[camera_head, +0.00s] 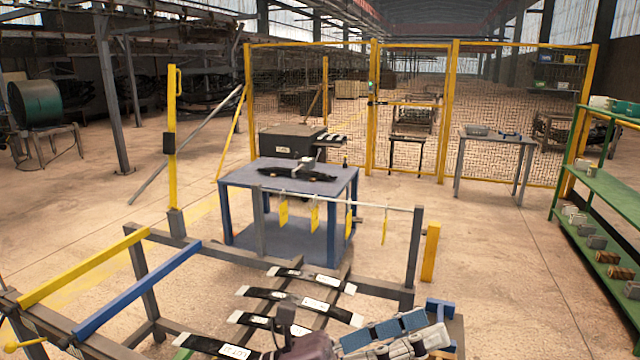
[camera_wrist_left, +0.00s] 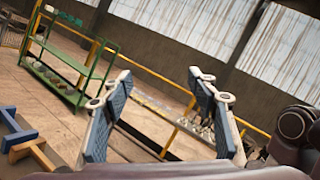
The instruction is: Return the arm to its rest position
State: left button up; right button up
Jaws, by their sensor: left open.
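My left gripper (camera_head: 428,328) is at the bottom of the head view, right of centre, in front of the near rack. Its two pale fingers with blue pads point right. In the left wrist view the fingers of my left gripper (camera_wrist_left: 158,78) stand well apart with nothing between them. Part of my dark wrist shows beside it at the bottom of the head view. Several black leaf springs with white labels lie on the near rack, such as a spring (camera_head: 300,302) left of the gripper. My right gripper is not in view.
The rack's grey post (camera_head: 413,260) and yellow post (camera_head: 430,252) stand behind my gripper. A blue table (camera_head: 235,183) with a dark part on it is beyond. Green shelves (camera_head: 612,180) stand at the right. Open floor lies between the rack and shelves.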

pick_arm(q)
jog(key=w+a+n+t+y, duration=0.95)
jog(key=a+n+t, duration=0.6)
jog(key=n, duration=0.75)
jog(key=a+f+n+g+y, duration=0.1)
jog(key=a+f+n+y, duration=0.5)
jog(key=f, duration=0.3)
jog(key=a+f+n+g+y, duration=0.1)
jog(key=a+f+n+y, duration=0.45)
jog(key=f+n, duration=0.3)
jog(key=s+a+f+n+g, duration=0.45)
jog(key=s+f+g, duration=0.25)
jog(key=s+f, duration=0.5)
jog(key=s+a+f+n+g, duration=0.15)
jog(key=s+f+g, duration=0.35)
jog(key=s+f, duration=0.6)
jog(key=s+f+g, duration=0.1)
jog(key=s+f, duration=0.1)
jog(key=f, duration=1)
jog(key=s+f+g, duration=0.1)
jog(key=s+f, duration=0.1)
jog(key=f, duration=1)
jog(key=s+a+f+g, duration=0.1)
jog(key=s+a+f, duration=0.1)
jog(key=s+f, duration=1.5)
jog(key=shift+s+a, duration=0.25)
jog(key=shift+a, duration=0.1)
